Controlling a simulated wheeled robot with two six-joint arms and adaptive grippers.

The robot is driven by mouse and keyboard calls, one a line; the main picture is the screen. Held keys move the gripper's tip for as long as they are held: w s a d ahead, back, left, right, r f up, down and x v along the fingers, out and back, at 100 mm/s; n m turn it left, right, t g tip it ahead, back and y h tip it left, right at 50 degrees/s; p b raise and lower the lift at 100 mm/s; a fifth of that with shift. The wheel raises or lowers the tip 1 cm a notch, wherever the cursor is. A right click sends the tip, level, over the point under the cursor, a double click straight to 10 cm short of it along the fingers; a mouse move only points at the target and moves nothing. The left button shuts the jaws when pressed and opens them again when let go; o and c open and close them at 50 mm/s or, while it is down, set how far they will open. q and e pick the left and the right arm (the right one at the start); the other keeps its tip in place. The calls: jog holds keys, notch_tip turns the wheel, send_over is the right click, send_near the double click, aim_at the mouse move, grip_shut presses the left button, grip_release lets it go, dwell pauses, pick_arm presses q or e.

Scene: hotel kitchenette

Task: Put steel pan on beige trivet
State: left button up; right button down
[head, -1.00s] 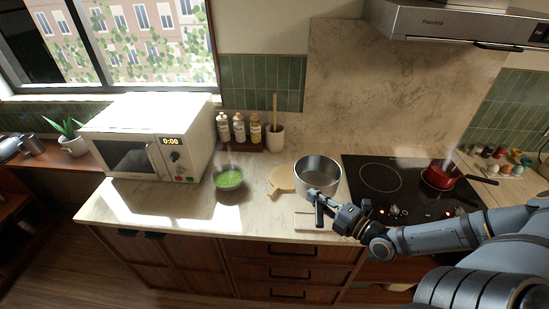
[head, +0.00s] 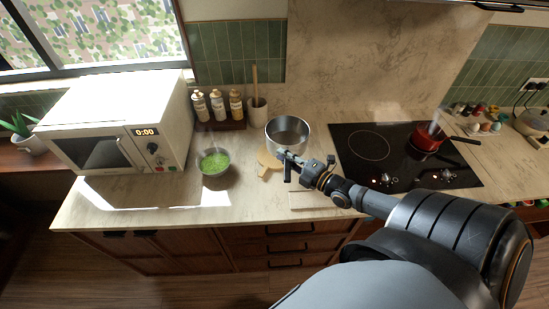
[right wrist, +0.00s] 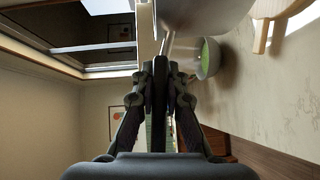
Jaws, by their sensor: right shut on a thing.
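The steel pan (head: 288,134) is a round, open, shiny pan, behind and to the right of the beige trivet (head: 266,160) in the head view. It overlaps the trivet's back right part in the picture, and looks raised off the counter. My right gripper (head: 287,164) is shut on the pan's handle, at the pan's front. In the right wrist view, the handle (right wrist: 168,43) runs up from between the fingers to the pan (right wrist: 205,14). The trivet (right wrist: 263,25) shows there at the upper right, apart from the pan. My left gripper is not in view.
A bowl of green food (head: 214,161) stands left of the trivet. Behind are bottles on a tray (head: 222,124) and a utensil crock (head: 257,112). A microwave (head: 120,125) stands left. The cooktop (head: 370,147) with a red pot (head: 427,138) is right. A light board (head: 313,200) lies in front.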

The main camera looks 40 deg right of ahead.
aim_at(276, 154)
jog(key=w+f+b, duration=0.2)
jog(key=w+d+f+b, duration=0.1)
jog(key=w+f+b, duration=0.1)
jog(key=w+b, duration=0.1)
jog(key=w+f+b, duration=0.2)
jog(key=shift+w+d+f+b, duration=0.2)
jog(key=shift+d+f+b, duration=0.1)
jog(key=shift+f, duration=0.05)
jog(key=shift+w+f, duration=0.25)
jog(key=shift+w, duration=0.15)
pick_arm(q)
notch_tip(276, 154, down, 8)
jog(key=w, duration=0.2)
pick_arm(e)
jog(key=shift+r, duration=0.1)
jog(key=shift+b, duration=0.45)
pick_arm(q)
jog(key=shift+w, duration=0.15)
pick_arm(e)
notch_tip(276, 154, down, 3)
jog(key=shift+w+f, duration=0.15)
jog(key=shift+f, duration=0.05)
jog(key=shift+f, duration=0.1)
